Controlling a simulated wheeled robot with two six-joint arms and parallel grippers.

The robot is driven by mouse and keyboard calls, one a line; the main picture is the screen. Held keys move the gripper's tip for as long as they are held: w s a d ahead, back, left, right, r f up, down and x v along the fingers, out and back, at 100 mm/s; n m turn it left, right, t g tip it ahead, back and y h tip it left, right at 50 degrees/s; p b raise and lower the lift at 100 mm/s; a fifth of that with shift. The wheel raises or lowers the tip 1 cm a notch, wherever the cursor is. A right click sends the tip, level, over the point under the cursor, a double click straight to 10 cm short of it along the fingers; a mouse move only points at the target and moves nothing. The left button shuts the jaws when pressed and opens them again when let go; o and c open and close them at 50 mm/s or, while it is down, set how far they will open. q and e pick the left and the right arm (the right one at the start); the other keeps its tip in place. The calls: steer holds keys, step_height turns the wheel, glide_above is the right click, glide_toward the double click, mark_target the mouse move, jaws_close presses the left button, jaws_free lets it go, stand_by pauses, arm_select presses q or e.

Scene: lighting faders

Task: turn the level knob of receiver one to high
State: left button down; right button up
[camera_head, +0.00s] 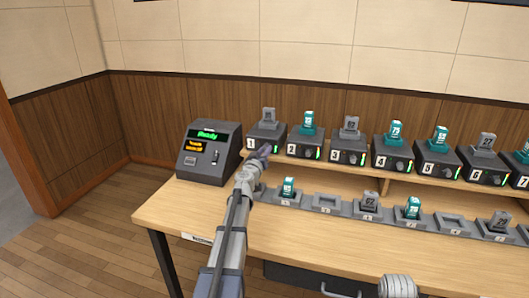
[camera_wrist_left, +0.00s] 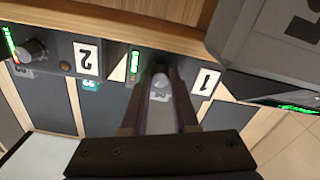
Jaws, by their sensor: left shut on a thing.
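Receiver one (camera_head: 259,133) is a dark box labelled 1 at the left end of the raised shelf, with a grey pack standing in it. My left gripper (camera_head: 263,153) reaches its front face. In the left wrist view, the two fingers (camera_wrist_left: 161,76) are shut around the level knob (camera_wrist_left: 160,84) of receiver one, beside its label 1. The knob's pointer is mostly hidden by the fingers, so its setting cannot be read. A green level bar (camera_wrist_left: 134,65) is lit beside the knob.
Receiver two (camera_head: 303,145) stands close beside receiver one, with more receivers to the right. A black console (camera_head: 208,153) with a green "Ready" display stands to the left. Below, a charging row (camera_head: 327,204) holds several packs. The tabletop's front is clear.

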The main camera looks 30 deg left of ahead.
arm_select(q)
steer(key=m, duration=1.9)
steer(key=shift+a+m, duration=0.1)
steer(key=shift+m, duration=0.5)
steer(key=c, duration=0.7)
jaws_free()
steer(key=shift+r, duration=0.1)
steer(key=v, duration=0.8)
